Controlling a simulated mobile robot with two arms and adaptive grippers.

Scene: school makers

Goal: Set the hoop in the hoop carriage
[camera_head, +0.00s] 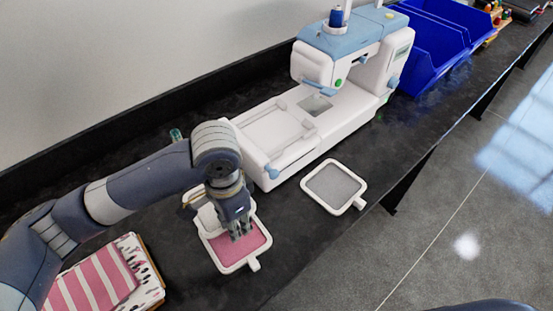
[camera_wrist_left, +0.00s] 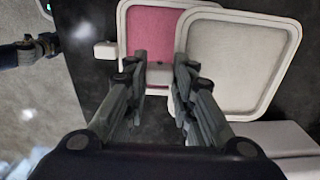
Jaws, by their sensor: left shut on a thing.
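My left gripper (camera_head: 238,236) is shut on the short tab of a white-framed hoop with pale fabric (camera_wrist_left: 240,55), seen best in the left wrist view. In the head view this hoop (camera_head: 208,218) is mostly hidden behind the gripper. It overlaps a pink-fabric hoop (camera_head: 236,246), which also shows in the left wrist view (camera_wrist_left: 150,30); the gap between them is unclear. The hoop carriage (camera_head: 252,137) is the white rectangular frame on the embroidery machine's bed, and looks empty. My right gripper seems to show at the left wrist view's edge (camera_wrist_left: 28,50), its jaws unclear.
A grey-fabric hoop (camera_head: 335,187) lies on the dark counter right of the left gripper. The embroidery machine (camera_head: 350,50) stands behind, with blue bins (camera_head: 425,55) beyond. Folded striped cloth (camera_head: 92,285) lies at lower left. Dark counter is bare between the hoops.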

